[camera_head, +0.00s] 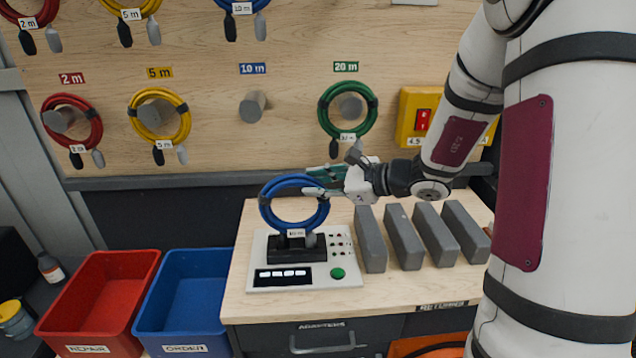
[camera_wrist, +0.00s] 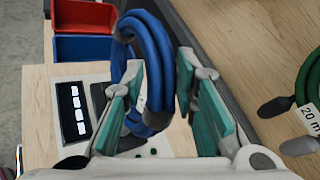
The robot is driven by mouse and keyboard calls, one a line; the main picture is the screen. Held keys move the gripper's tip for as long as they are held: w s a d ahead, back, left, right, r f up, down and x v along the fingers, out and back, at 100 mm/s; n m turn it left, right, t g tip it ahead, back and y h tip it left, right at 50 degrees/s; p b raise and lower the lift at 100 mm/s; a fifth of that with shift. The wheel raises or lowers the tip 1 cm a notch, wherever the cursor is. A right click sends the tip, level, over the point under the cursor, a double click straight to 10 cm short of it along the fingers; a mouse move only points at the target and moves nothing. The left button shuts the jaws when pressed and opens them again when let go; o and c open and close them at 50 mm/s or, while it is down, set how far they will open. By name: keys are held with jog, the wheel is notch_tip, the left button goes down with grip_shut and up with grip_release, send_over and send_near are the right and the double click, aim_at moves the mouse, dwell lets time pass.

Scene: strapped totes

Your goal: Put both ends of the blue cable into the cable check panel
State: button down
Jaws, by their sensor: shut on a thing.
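The blue cable (camera_head: 264,213) is a coil standing upright over the cable check panel (camera_head: 345,265), with a white tag at its bottom. Its dark and grey ends point down at the panel's black socket block (camera_head: 300,252); I cannot tell how deep they sit. My gripper (camera_head: 318,182) is shut on the upper right of the coil. In the wrist view, the blue cable (camera_wrist: 150,50) runs between the teal-padded fingers of my gripper (camera_wrist: 162,75). The panel has a lit white display (camera_head: 284,277), a green button (camera_head: 338,273) and small indicator lights.
Several grey blocks (camera_head: 404,237) stand right of the panel on the bench. A red bin (camera_head: 100,310) and a blue bin (camera_head: 185,300) are at the left. Red, yellow and green coils hang on the wall board; the 10 m peg (camera_head: 252,106) is empty.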

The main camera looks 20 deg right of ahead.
jog(key=shift+f+b, duration=0.3)
dwell(0.4)
jog(key=c, duration=1.2)
grip_release()
jog(key=shift+f, duration=0.2)
jog(key=v, duration=1.2)
jog(key=s+a+r+n+g+h, duration=0.1)
jog(key=s+a+r+n+g, duration=0.1)
jog(key=s+a+n+g, duration=0.8)
jog(key=s+a+r+n+t+h, duration=0.1)
jog(key=s+n+t+h, duration=0.3)
jog(key=s+n+h, duration=0.4)
jog(key=s+r+n, duration=0.1)
jog(key=s+n, duration=0.1)
jog(key=n, duration=0.3)
jog(key=shift+s+a+r, duration=0.15)
jog(key=shift+s+a, duration=0.05)
jog(key=shift+s, duration=0.2)
